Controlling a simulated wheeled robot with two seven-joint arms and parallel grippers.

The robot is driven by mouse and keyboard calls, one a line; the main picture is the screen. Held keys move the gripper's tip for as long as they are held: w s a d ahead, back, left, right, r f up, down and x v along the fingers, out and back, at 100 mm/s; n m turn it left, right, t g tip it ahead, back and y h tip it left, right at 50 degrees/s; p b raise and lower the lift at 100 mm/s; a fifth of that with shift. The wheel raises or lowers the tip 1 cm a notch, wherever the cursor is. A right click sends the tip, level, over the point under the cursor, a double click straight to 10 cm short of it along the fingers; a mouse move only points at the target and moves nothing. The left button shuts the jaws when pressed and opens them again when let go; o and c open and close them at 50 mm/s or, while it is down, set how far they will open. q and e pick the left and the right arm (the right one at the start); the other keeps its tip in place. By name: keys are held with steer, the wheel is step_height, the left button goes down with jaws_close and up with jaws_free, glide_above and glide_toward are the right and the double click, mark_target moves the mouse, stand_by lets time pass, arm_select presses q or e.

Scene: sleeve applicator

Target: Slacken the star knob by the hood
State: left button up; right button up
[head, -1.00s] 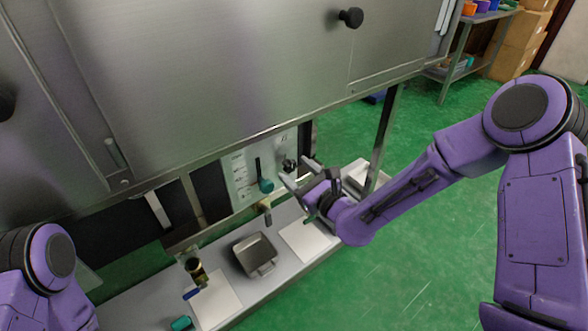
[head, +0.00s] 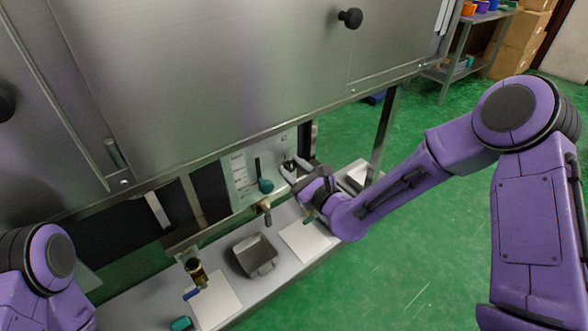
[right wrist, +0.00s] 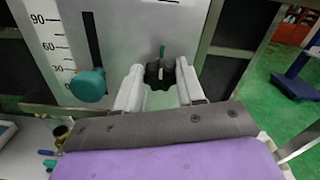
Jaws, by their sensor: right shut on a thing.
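The black star knob (right wrist: 159,73) sits on the pale panel (right wrist: 125,40), with a small green mark or pin above it. In the right wrist view, the two pale fingers of my right gripper (right wrist: 160,86) stand on either side of the knob and are shut on it. In the head view the right gripper (head: 294,170) reaches the panel from the right, and the knob is small and partly covered by the fingers. My left gripper is out of the picture; only part of my left arm shows at the lower left.
A teal ball handle (right wrist: 88,85) on a slot with a numbered scale is just left of the knob; it also shows in the head view (head: 265,186). The large steel hood (head: 230,80) hangs above. A grey tray (head: 255,254) and white mats stand on the bench below.

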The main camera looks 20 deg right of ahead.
steer(key=n, duration=0.8)
steer(key=shift+f+n, duration=0.1)
steer(key=shift+n, duration=0.2)
steer(key=n, duration=0.4)
steer(key=shift+a+n, duration=0.1)
steer(key=shift+n, duration=0.2)
steer(key=n+b, duration=0.1)
steer(key=n, duration=0.3)
steer(key=shift+f, duration=0.15)
steer(key=n+b, duration=0.1)
steer(key=n, duration=0.4)
steer(key=n+b, duration=0.1)
steer(key=n, duration=0.3)
steer(key=shift+f+n, duration=0.15)
steer(key=shift+n, duration=0.15)
steer(key=n+b, duration=0.1)
steer(key=n, duration=0.3)
steer(key=shift+b, duration=0.35)
steer(key=shift+n+b, duration=0.7)
steer(key=shift+n, duration=1.5)
steer(key=shift+d, duration=0.2)
